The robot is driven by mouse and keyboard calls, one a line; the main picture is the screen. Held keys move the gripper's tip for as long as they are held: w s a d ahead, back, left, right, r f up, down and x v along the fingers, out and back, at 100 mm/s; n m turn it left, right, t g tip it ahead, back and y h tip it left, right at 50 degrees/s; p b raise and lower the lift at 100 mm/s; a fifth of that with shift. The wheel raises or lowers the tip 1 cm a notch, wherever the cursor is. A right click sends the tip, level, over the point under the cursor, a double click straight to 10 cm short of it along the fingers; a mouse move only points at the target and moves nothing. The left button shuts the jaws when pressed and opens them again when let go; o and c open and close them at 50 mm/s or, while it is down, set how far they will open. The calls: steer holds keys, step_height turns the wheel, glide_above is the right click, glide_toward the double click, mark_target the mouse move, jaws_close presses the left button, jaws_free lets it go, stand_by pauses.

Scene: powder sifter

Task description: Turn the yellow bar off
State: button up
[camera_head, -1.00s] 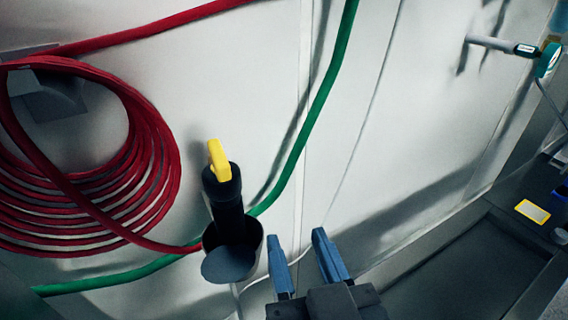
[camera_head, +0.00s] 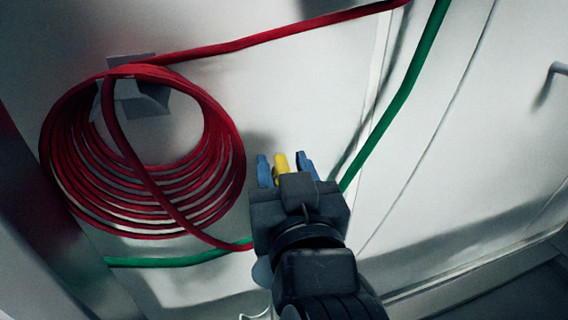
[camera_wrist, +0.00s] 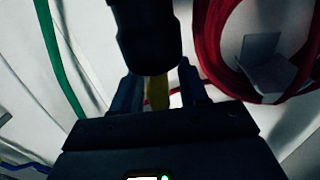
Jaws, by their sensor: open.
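The yellow bar (camera_head: 281,168) shows between the two blue fingers of my gripper (camera_head: 287,168) in the head view. The gripper is open, with one finger on each side of the bar; I cannot tell whether either finger touches it. In the wrist view the yellow bar (camera_wrist: 157,92) also shows between the fingers of my gripper (camera_wrist: 158,92). The black fitting (camera_wrist: 147,35) that carries the bar fills the top middle of the wrist view. In the head view my gripper and arm hide most of that fitting.
A coiled red hose (camera_head: 150,215) hangs on a grey wall bracket (camera_head: 135,97) to the left, close to my gripper. A green hose (camera_head: 405,85) runs along the white wall to the right. The wall's right side is mostly clear, with a metal pipe (camera_head: 557,70) at the edge.

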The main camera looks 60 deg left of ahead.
jaws_close()
stand_by(0.4)
